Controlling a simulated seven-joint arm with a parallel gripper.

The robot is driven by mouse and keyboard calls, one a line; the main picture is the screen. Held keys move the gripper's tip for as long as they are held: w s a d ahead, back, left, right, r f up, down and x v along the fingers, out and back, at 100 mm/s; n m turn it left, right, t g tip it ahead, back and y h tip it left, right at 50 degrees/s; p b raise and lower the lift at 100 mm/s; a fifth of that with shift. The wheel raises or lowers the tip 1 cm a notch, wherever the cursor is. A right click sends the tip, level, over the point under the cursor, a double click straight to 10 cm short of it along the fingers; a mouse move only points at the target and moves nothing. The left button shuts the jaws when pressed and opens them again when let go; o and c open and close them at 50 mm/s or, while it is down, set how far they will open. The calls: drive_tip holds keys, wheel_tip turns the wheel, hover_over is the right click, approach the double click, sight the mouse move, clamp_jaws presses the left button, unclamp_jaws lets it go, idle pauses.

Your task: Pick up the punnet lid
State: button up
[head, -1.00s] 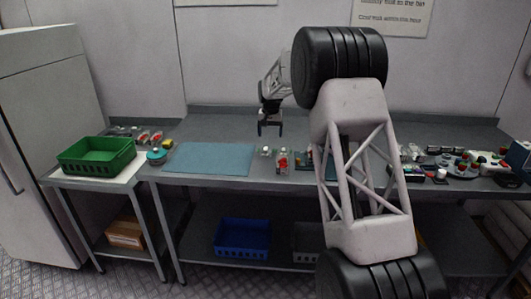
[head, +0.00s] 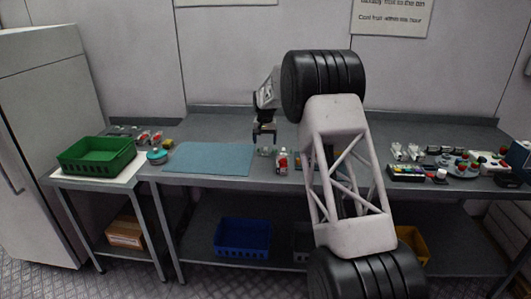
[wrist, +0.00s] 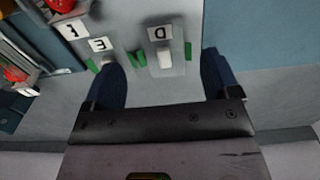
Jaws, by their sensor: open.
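My gripper (head: 264,138) is low over the worktop, just right of the blue mat, pointing down. In the wrist view my gripper (wrist: 165,82) is open and empty, with its two dark blue fingers apart. Between and beyond the fingers is a grey surface with labels D (wrist: 159,33), E (wrist: 102,44) and F. A small white piece (wrist: 165,58) stands by the D label, between green strips. I cannot make out a punnet lid for certain; a small pale, clear-looking item (head: 265,151) sits under my gripper in the head view.
Red fruit (wrist: 15,74) in containers lies at the wrist view's left; a red-and-white item (head: 282,159) stands right of my gripper. The blue mat (head: 210,158) is bare. A green crate (head: 97,155) is at left. Several jars and trays crowd the right side.

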sight(265, 154)
drive_tip(key=shift+f, duration=0.55)
drive_tip(key=shift+w+f, duration=0.1)
drive_tip(key=shift+f, duration=2.5)
drive_tip(key=c, duration=0.8)
